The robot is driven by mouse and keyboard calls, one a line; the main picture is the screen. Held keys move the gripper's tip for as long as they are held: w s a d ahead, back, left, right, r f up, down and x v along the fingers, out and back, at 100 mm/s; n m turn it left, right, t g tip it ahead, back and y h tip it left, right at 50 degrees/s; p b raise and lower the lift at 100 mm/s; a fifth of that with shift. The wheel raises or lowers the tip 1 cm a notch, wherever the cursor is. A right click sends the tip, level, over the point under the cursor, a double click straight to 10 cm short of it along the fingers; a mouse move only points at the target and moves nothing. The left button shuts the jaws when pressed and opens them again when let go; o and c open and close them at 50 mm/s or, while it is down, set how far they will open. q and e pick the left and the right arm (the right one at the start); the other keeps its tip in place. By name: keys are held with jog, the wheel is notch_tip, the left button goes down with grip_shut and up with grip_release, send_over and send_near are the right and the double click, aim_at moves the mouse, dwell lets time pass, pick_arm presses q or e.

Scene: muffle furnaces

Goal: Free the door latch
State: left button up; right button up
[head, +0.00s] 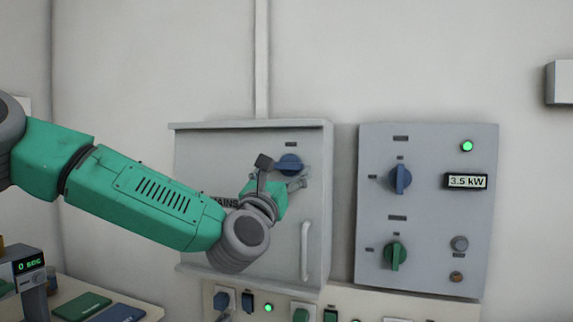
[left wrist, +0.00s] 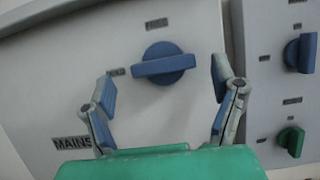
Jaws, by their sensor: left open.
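The door latch is a blue knob with a bar handle (head: 290,164) near the top right of a grey cabinet door (head: 200,160) labelled MAINS. In the left wrist view the blue latch (left wrist: 164,64) has its bar lying roughly crosswise, with small labels above it and to its left. My left gripper (head: 281,174) is in front of the door at the latch. In the left wrist view the open fingers of my left gripper (left wrist: 164,88) stand on either side of the latch, apart from it. My right gripper is not in view.
A pale vertical handle (head: 306,250) is on the door below the latch. A control panel (head: 430,220) to the right has blue and green knobs and a 3.5 kW display. More switches sit below the cabinet. A bench with coloured pads (head: 82,306) is at lower left.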

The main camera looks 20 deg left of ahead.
pick_arm(q)
jog(key=shift+x, duration=1)
jog(key=shift+w+d+r, duration=0.1)
jog(key=shift+w+d, duration=0.05)
jog(key=shift+w, duration=0.1)
jog(key=c, duration=1.2)
jog(key=shift+o, duration=0.2)
